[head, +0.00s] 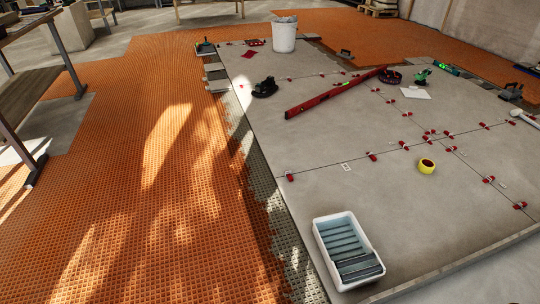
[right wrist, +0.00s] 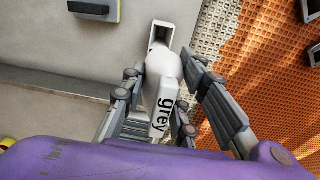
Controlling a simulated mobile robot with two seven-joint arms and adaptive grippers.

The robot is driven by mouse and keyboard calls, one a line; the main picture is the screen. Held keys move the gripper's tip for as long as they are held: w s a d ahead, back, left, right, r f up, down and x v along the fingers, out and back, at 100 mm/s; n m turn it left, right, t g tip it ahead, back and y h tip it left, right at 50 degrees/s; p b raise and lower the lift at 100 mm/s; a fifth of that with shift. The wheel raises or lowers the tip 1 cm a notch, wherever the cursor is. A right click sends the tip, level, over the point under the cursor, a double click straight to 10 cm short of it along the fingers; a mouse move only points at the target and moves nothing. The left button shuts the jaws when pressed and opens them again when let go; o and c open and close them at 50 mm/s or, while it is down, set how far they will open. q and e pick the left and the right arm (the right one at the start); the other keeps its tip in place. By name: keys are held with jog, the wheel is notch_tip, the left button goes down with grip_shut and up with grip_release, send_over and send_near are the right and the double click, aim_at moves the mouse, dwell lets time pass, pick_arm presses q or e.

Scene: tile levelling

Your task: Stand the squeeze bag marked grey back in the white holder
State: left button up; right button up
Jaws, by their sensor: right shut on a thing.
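In the right wrist view, my right gripper (right wrist: 165,70) is shut on the white squeeze bag (right wrist: 162,100), with one finger on each side of it. The word grey is printed on the bag in dark letters, near its lower end in the picture. Just beyond the bag's upper end is a white square-mouthed piece (right wrist: 163,33) with a dark opening, which looks like the holder. I cannot tell whether the bag touches it. Neither gripper shows in the head view, and the left gripper is in no view.
In the head view, a white tub (head: 320,250) with blue-grey slats stands at the slab's near edge. A yellow tape roll (head: 427,166), a red level (head: 330,95) and a white bucket (head: 284,37) lie or stand farther back. Orange matting (head: 130,190) is clear on the left.

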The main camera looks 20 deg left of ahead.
notch_tip(320, 180, down, 11)
jog(key=b, duration=0.5)
jog(key=shift+f, duration=0.15)
jog(key=shift+f+b, duration=0.3)
jog(key=shift+f, duration=0.4)
notch_tip(320, 180, down, 6)
jog(key=b, duration=0.2)
jog(key=shift+r+b, duration=0.15)
jog(key=shift+b, duration=0.2)
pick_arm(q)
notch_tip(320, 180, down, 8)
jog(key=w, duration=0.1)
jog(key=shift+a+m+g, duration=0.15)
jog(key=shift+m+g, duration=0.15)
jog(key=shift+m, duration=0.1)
pick_arm(e)
jog(key=o, duration=1)
notch_tip(320, 180, up, 11)
jog(key=p, duration=0.5)
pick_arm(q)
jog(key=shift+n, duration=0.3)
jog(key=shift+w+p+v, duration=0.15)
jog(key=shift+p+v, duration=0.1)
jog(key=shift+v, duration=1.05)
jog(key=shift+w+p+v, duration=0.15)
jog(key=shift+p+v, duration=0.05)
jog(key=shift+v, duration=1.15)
pick_arm(e)
jog(key=shift+r, duration=0.7)
